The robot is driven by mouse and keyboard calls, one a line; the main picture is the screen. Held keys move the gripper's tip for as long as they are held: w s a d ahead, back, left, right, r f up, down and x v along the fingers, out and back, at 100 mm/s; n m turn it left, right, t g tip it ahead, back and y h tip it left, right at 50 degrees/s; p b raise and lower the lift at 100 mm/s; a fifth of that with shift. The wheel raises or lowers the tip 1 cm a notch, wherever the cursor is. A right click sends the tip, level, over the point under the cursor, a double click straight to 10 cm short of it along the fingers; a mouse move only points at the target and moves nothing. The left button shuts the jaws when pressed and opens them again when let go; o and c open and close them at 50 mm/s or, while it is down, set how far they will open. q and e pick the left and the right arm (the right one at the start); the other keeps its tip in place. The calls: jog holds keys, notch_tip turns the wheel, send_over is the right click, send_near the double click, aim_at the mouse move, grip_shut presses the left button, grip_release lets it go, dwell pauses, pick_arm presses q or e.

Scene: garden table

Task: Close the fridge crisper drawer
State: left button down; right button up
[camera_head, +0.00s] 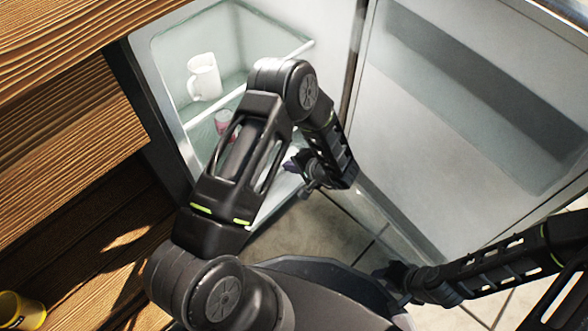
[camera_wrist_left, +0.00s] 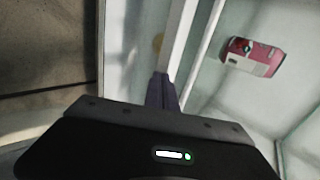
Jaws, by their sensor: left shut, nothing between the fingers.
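The fridge stands open, with its pale interior (camera_head: 245,45) at the upper middle of the head view. What looks like the crisper drawer (camera_head: 277,198) is low in the fridge, mostly hidden behind my left arm. In the left wrist view a white rim (camera_wrist_left: 180,38), apparently the drawer's, runs up from the fingertips. How far the drawer stands out is unclear. My left gripper (camera_head: 294,164) is shut and empty at the fridge opening; its fingertips (camera_wrist_left: 161,90) appear close to the rim, contact unclear. My right gripper (camera_head: 388,275) is low at the right, its jaws too dark to read.
A red-pink can (camera_head: 222,121) lies inside, also seen in the left wrist view (camera_wrist_left: 253,57). The open fridge door (camera_head: 440,120) fills the right. Wooden planks and a yellow cup (camera_head: 20,311) are at the left.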

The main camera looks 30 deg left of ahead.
pick_arm(q)
jog(key=a+p, duration=0.1)
jog(key=a, duration=0.1)
jog(key=w+a+p, duration=0.1)
jog(key=a, duration=0.1)
jog(key=shift+w+r, duration=0.1)
jog(key=shift+a, duration=0.1)
dwell(0.3)
